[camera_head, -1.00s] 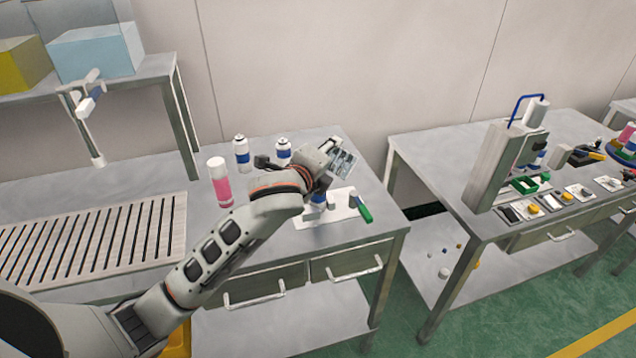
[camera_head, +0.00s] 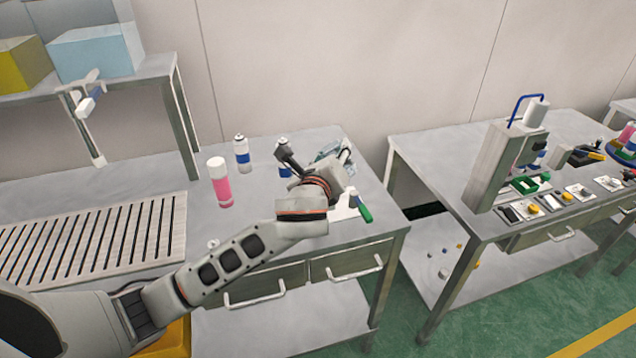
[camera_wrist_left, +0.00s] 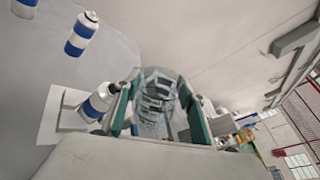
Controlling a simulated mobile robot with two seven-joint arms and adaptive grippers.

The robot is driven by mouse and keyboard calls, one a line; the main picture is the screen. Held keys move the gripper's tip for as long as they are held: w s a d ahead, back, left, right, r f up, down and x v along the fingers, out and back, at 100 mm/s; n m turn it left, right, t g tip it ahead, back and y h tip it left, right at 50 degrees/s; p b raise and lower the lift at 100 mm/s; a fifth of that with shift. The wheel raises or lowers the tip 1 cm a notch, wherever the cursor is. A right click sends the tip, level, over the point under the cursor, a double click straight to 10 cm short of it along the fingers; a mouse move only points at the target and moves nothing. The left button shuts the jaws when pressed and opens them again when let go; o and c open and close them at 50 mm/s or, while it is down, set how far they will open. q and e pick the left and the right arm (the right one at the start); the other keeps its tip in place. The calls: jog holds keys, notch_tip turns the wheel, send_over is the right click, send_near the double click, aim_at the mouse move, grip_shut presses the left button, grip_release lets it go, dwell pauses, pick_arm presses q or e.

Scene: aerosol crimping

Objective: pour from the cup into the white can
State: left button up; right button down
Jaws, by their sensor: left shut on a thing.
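My left gripper (camera_head: 338,168) is over the table near the white mat, with its wrist rolled. In the left wrist view the left gripper (camera_wrist_left: 155,112) is shut on a clear cup (camera_wrist_left: 154,88), with a finger on each side. Only a little of the cup (camera_head: 326,152) shows behind the gripper in the head view. A white can with a blue band (camera_wrist_left: 98,103) stands on the mat close beside the left finger in the wrist view. My arm hides that can in the head view. I cannot tell whether anything flows from the cup. My right gripper is out of view.
A pink can with a white cap (camera_head: 219,182) and two more white-and-blue cans, one (camera_head: 242,153) farther back and one (camera_head: 284,150) partly hidden, stand left of the gripper. A green-handled tool (camera_head: 365,212) lies near the mat's right edge. A slotted rack (camera_head: 95,238) fills the left.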

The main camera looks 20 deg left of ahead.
pick_arm(q)
jog(key=shift+r, duration=0.1)
jog(key=shift+r+m+t+y, duration=0.3)
jog(key=shift+r+m+t, duration=0.2)
jog(key=shift+r+m, duration=0.9)
jog(key=m, duration=0.3)
jog(key=shift+a+f+t, duration=0.2)
jog(key=shift+f+t, duration=0.15)
jog(key=shift+t, duration=0.05)
jog(key=shift+r, duration=0.1)
notch_tip(320, 180, up, 5)
jog(key=shift+f, duration=0.1)
